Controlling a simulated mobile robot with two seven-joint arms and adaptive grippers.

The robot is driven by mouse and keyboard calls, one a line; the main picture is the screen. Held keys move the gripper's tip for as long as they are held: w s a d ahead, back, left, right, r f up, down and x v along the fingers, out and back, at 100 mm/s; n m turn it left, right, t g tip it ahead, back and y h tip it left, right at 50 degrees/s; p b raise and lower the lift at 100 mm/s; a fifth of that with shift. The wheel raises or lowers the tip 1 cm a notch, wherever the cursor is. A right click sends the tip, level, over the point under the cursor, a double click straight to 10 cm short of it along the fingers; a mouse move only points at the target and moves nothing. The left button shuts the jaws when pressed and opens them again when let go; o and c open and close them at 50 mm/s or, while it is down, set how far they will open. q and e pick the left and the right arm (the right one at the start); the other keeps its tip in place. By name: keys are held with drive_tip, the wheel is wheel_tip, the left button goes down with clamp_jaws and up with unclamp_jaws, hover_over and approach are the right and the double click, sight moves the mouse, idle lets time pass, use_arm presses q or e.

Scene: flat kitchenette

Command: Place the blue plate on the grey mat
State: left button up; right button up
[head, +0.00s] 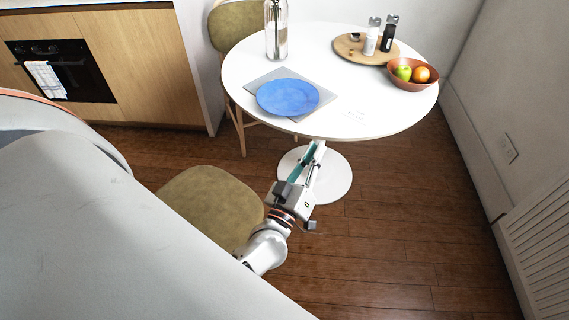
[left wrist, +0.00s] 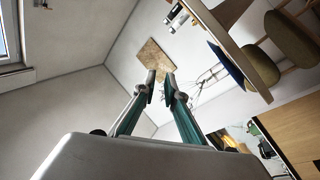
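The blue plate (head: 288,97) lies on the grey mat (head: 264,80) on the round white table. The plate covers much of the mat; the mat shows behind it and at the front, and the plate's left front rim appears to reach past the mat's edge. My left gripper (head: 316,147) is in front of and below the table's near edge, apart from the plate. In the left wrist view its two fingers (left wrist: 161,82) stand apart with nothing between them. My right gripper is not in view.
The white table (head: 350,112) also bears a glass bottle (head: 277,30), a wooden board (head: 350,47) with two shakers, and a fruit bowl (head: 413,76). A chair (head: 210,205) stands near my left arm; another chair (head: 235,27) is behind the table. Floor at right is clear.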

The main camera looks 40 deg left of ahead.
use_arm(q)
drive_tip(key=s+d+f+m+g+h, duration=0.2)
drive_tip(key=s+d+f+m+h, duration=0.1)
drive_tip(key=f+m, duration=0.15)
drive_tip(key=s+d+f+m+g+h, duration=0.2)
drive_tip(key=s+d+f+m+h, duration=0.15)
drive_tip(key=f, duration=0.25)
drive_tip(key=s+a+f+m+g, duration=0.1)
drive_tip(key=s+f+m+g, duration=0.1)
drive_tip(key=s+f, duration=0.4)
drive_tip(key=s+a+f+m+g+y, duration=0.1)
drive_tip(key=s+f+m+g, duration=0.1)
drive_tip(key=s+f, duration=0.4)
drive_tip(key=shift+a+f+g, duration=0.3)
drive_tip(key=shift+a+g, duration=0.05)
drive_tip(key=shift+g, duration=0.45)
